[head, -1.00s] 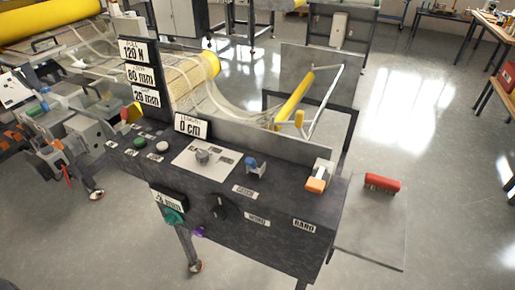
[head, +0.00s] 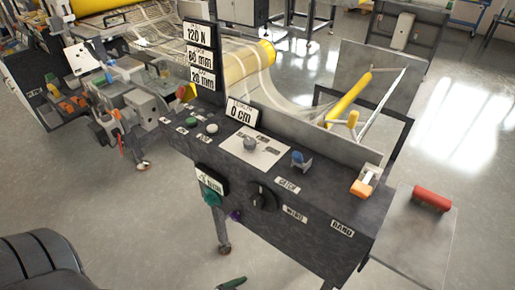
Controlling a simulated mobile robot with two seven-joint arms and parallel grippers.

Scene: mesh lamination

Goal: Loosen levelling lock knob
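No label for a levelling lock knob is readable. The dark machine console (head: 285,225) carries several knobs on its front face. A teal knob (head: 212,191) sits at the left under a small tilted display (head: 208,178) whose text is hard to read. A small purple knob (head: 235,215) is just below and right of it, at the console's lower edge. A larger black rotary knob (head: 262,198) is further right. I cannot tell from the view whether any of them is tight or loose. Neither gripper is in view.
On the console top are a grey dial (head: 250,144), a blue clamp-like part (head: 299,160) and an orange-and-white part (head: 364,182). A dark ribbed object (head: 40,265) fills the lower left. Floor in front is mostly open.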

